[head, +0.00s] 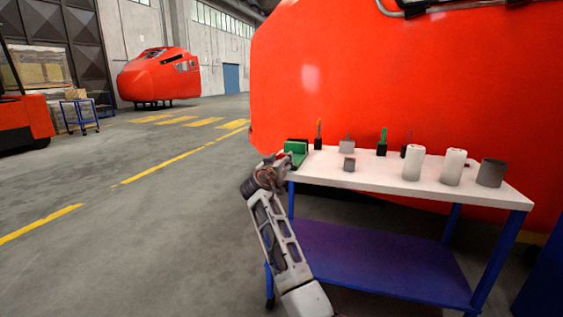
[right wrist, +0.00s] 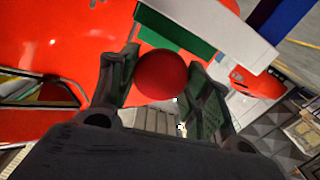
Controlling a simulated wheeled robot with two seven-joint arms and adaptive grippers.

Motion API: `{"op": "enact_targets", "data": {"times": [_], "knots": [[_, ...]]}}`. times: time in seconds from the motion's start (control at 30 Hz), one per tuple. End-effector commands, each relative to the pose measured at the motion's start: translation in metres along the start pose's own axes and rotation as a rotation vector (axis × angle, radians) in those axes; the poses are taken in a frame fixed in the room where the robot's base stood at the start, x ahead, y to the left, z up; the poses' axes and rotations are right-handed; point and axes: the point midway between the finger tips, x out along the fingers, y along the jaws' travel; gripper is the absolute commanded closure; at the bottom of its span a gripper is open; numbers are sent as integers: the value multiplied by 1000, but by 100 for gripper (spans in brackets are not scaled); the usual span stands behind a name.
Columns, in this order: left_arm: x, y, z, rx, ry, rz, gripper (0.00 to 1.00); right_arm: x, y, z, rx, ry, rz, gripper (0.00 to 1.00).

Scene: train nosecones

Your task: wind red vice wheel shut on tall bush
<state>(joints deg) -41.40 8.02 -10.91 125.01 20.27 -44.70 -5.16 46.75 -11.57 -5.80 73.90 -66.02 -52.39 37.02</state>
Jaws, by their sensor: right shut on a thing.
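The green vice (head: 297,147) stands at the left end of the white table. The red vice wheel (right wrist: 161,74) shows round and red in the right wrist view, between the two dark fingers of my right gripper (right wrist: 163,85). My right gripper also shows in the head view (head: 275,166), up against the vice's near side. It is shut on the wheel. A green part of the vice (right wrist: 175,38) lies beyond the wheel. I cannot tell which thing is the tall bush, or whether one sits between the vice jaws. My left gripper is not in view.
A large red nosecone (head: 400,80) stands close behind. Open floor lies to the left.

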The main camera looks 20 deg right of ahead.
Motion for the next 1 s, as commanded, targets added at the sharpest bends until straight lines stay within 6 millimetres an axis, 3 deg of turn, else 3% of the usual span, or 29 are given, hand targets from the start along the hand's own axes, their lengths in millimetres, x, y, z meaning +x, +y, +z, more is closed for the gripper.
{"op": "enact_targets", "data": {"times": [0.1,0.13,0.3,0.73,1.0], "knots": [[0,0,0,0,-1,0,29,0,-1,5,-2,-8,-1,75],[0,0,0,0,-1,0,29,0,-1,5,-2,-8,-1,49],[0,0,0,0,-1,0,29,0,-1,3,-2,-5,-1,30],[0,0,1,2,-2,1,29,0,0,-2,0,0,0,30],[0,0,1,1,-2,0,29,0,5,-26,1,2,0,30]]}}
